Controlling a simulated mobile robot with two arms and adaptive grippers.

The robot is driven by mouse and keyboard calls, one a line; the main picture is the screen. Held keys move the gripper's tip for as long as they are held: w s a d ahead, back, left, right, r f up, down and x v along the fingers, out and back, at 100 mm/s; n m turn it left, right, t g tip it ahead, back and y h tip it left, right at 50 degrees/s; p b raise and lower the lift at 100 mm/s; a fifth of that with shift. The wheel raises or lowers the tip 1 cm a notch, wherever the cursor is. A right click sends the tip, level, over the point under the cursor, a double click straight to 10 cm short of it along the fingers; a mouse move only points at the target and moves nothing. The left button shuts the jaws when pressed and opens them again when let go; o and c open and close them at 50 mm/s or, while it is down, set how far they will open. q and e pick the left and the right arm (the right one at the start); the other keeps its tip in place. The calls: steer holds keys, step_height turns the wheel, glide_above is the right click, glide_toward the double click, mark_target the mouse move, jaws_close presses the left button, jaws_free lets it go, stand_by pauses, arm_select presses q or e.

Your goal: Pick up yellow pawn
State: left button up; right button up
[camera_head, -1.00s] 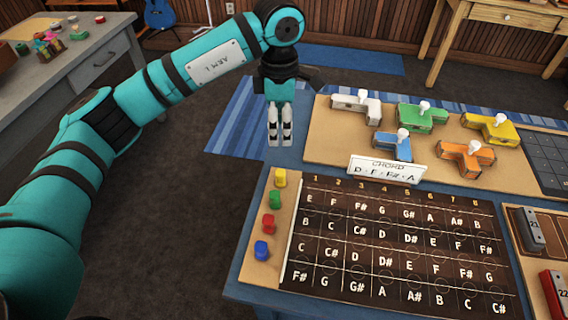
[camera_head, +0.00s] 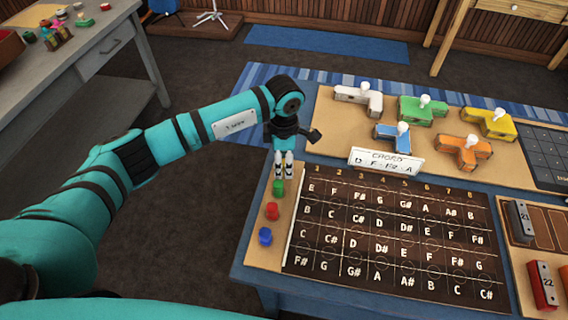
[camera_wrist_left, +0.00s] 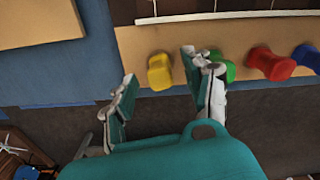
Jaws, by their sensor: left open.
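The yellow pawn (camera_wrist_left: 160,71) stands on the tan strip beside the fretboard; it shows in the left wrist view, between the lines of my two fingers and just beyond their tips. In the head view my left gripper hides it. My left gripper (camera_head: 284,166) points down over the top end of the strip; it is open and empty, and it also shows in the left wrist view (camera_wrist_left: 160,72). The green pawn (camera_head: 278,187) is close beside a finger. The red pawn (camera_head: 271,211) and blue pawn (camera_head: 265,236) stand further along the strip. My right gripper is not in view.
The fretboard (camera_head: 392,232) with note letters lies right of the pawns. A chord card (camera_head: 386,162) stands behind it. Several coloured blocks with white knobs, such as the orange block (camera_head: 463,150), sit on a tan board. A grey table (camera_head: 88,70) is at left.

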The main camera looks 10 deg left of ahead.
arm_select(q)
steer(key=shift+f, duration=0.9)
steer(key=c, duration=1)
steer(key=shift+r, duration=0.1)
